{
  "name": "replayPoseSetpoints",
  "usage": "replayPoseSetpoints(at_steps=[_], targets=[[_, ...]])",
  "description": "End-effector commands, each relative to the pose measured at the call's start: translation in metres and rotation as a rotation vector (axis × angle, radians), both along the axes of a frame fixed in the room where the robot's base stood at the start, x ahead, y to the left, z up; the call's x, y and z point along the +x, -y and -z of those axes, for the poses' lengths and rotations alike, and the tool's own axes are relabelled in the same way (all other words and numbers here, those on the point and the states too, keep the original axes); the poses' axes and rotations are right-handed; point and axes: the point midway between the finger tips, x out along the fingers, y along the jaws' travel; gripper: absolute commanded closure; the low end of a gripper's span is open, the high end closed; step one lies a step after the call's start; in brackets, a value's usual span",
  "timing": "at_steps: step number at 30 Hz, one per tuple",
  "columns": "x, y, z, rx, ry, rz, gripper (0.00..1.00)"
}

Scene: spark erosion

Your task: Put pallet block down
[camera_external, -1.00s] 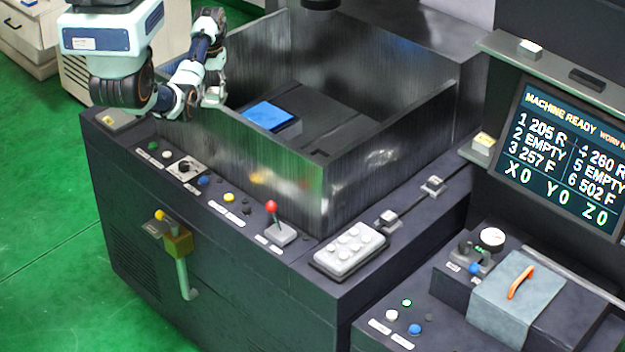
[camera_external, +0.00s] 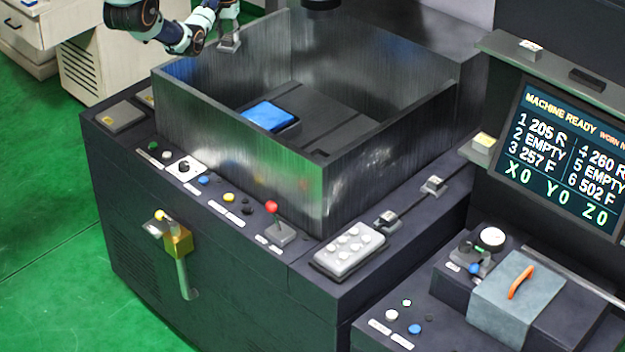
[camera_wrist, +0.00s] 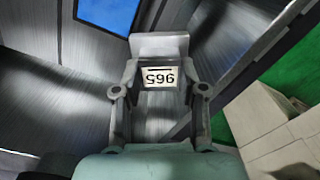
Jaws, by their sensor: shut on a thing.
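The pallet block (camera_external: 230,45) is a small grey metal piece. It shows larger in the wrist view (camera_wrist: 159,47), with a white number label reading upside down. My gripper (camera_external: 228,28) is shut on it, with one finger on each side of the label in the wrist view (camera_wrist: 158,85). The block hangs near the far left walls of the open metal tank (camera_external: 240,165). In the wrist view, the tank's interior lies beneath it and a wall runs diagonally to its right. Its exact height is unclear.
A blue-topped slab (camera_external: 268,115) lies on the dark table (camera_external: 330,110) inside the tank. Tall tank walls surround this space. A dark machine head (camera_external: 321,4) hangs at the back. A red-knobbed joystick (camera_external: 274,208) and a button pad (camera_external: 349,250) sit along the front ledge.

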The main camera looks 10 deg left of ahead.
Motion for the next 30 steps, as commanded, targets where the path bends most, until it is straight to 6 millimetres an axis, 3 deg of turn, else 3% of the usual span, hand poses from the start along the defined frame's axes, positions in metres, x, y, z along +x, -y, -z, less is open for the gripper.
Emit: replayPoseSetpoints(at_steps=[8,13,17,21,25,30], targets=[[-0.020,0.080,0.010,0.000,-0.001,0.095,1.00],[-0.046,0.145,0.018,0.000,0.000,0.177,1.00],[-0.084,0.211,0.027,0.000,0.000,0.266,1.00],[-0.135,0.276,0.036,0.000,0.000,0.362,1.00],[-0.177,0.316,0.042,0.002,-0.001,0.430,1.00],[-0.208,0.341,0.045,0.001,0.000,0.476,1.00]])
